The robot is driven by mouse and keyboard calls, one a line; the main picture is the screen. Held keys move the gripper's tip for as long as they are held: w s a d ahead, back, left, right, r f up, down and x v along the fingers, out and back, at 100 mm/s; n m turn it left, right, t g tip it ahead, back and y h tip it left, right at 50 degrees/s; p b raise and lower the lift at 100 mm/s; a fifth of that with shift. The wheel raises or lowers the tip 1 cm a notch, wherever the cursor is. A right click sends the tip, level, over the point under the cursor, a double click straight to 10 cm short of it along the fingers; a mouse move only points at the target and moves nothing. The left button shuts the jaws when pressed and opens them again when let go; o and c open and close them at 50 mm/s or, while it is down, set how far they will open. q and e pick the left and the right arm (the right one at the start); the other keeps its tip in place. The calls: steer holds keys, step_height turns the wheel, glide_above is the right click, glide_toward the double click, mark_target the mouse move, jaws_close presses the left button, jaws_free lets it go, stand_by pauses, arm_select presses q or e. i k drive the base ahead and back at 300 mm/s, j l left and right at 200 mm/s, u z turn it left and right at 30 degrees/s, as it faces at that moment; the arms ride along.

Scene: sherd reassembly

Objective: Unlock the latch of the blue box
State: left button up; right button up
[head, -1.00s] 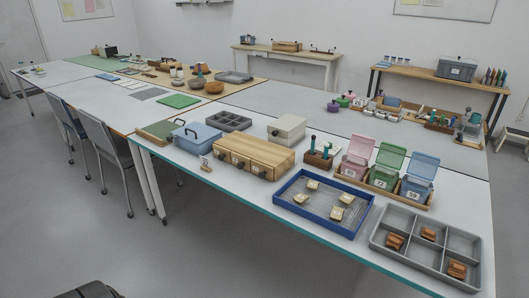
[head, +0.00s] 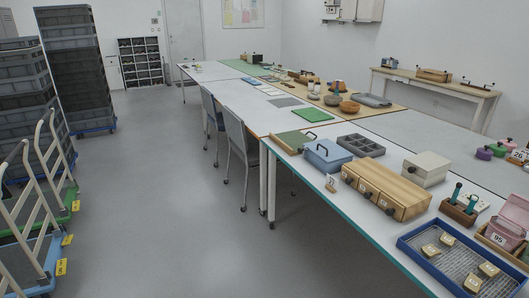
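A blue box (head: 327,156) with a closed lid and a dark handle sits near the front edge of the long white table, in the middle right of the head view. Its latch is too small to make out. Neither of my grippers is in view.
A wooden drawer unit (head: 387,187), a grey divided tray (head: 361,145) and a cream box (head: 426,168) stand near the blue box. Chairs (head: 240,143) are at the table's left side. Carts (head: 38,215) and stacked grey crates (head: 76,70) stand left; the floor between is clear.

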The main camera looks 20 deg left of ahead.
mark_target(299, 150)
steer(key=u, duration=0.4)
steer(key=i+j, duration=0.25)
steer(key=i, duration=0.2)
steer(key=i+j, duration=0.2)
steer(key=i, duration=0.25)
steer(key=i+j, duration=0.25)
steer(key=i, duration=0.2)
steer(key=i+j, duration=0.25)
steer(key=i, duration=0.2)
steer(key=i+j+z, duration=0.1)
steer(key=i, duration=0.35)
steer(key=j, duration=0.1)
